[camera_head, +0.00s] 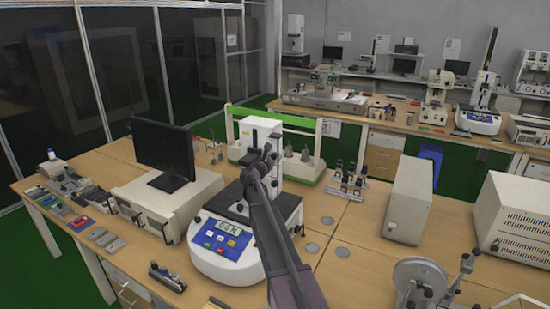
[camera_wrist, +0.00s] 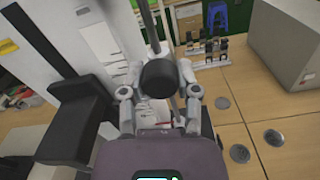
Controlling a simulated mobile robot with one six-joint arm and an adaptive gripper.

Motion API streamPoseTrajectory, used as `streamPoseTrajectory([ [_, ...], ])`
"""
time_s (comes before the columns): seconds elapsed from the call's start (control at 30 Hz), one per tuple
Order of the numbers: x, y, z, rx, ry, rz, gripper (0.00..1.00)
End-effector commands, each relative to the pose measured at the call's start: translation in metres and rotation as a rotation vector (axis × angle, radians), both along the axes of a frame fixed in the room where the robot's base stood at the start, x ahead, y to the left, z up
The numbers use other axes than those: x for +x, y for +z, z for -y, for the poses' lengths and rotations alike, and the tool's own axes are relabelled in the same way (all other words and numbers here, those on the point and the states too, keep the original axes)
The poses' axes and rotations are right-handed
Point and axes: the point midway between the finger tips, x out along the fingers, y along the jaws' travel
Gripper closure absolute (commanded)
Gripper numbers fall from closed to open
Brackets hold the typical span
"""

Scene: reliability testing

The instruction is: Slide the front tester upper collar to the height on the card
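The front tester (camera_head: 222,250) is a white unit with a blue panel and lit display, on the near bench; its column stands behind my arm. My gripper (camera_head: 268,156) is beside the column's upper part. In the wrist view, my gripper (camera_wrist: 160,72) has its fingers spread on both sides of a round black part (camera_wrist: 158,80), which looks like a collar or knob near a thin upright rod (camera_wrist: 149,20). I cannot tell whether the fingers touch it. A white printed sheet (camera_wrist: 103,42) is behind, perhaps the card; its text is unreadable.
A black monitor (camera_head: 163,150) on a beige unit stands left of the tester. A green-and-white machine (camera_head: 300,168) is behind, and a small stand with black-topped posts (camera_head: 346,182) is to its right. A grey box (camera_head: 409,200) stands further right.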

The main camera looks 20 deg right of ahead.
Motion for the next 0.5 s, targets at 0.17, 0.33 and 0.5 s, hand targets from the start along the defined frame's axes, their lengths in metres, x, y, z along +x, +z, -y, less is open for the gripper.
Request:
streamPoseTrajectory([
  [0.17,0.001,-0.002,0.000,-0.002,0.002,0.000,1.00],
  [0.33,0.001,-0.010,0.000,-0.001,0.002,-0.001,1.00],
  [0.5,0.001,-0.010,0.000,-0.001,0.002,-0.001,1.00],
])
